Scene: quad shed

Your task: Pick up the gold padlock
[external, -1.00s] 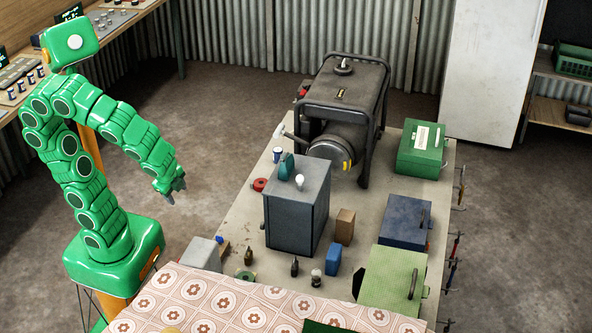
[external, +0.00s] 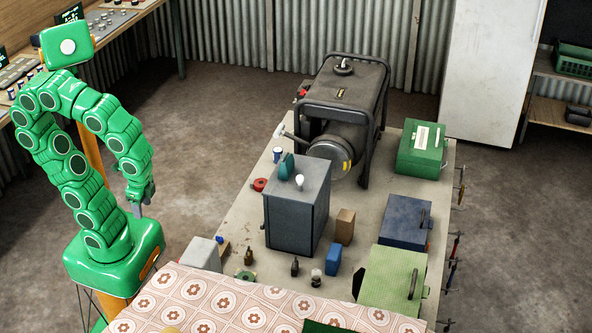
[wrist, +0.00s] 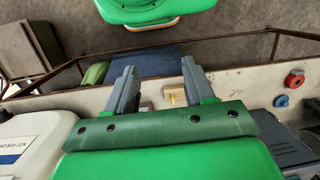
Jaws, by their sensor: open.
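I cannot pick out the gold padlock with certainty. A small dark olive-brown item (external: 249,257) on the grey bench, near the patterned cloth, has a padlock-like shape but is too small to be sure. In the wrist view a small yellowish thing (wrist: 178,97) shows between the fingers, too unclear to name. My gripper (external: 140,211) hangs in the air left of the bench, fingers down, close above my base. In the wrist view my gripper (wrist: 160,80) has its two grey fingers spread apart with nothing held between them.
The bench (external: 235,222) carries a grey cabinet (external: 292,213), a black generator (external: 345,85), a blue box (external: 404,222), a green box (external: 421,148) and a pale green box (external: 392,280). A patterned cloth (external: 250,306) covers the front. The floor between arm and bench is clear.

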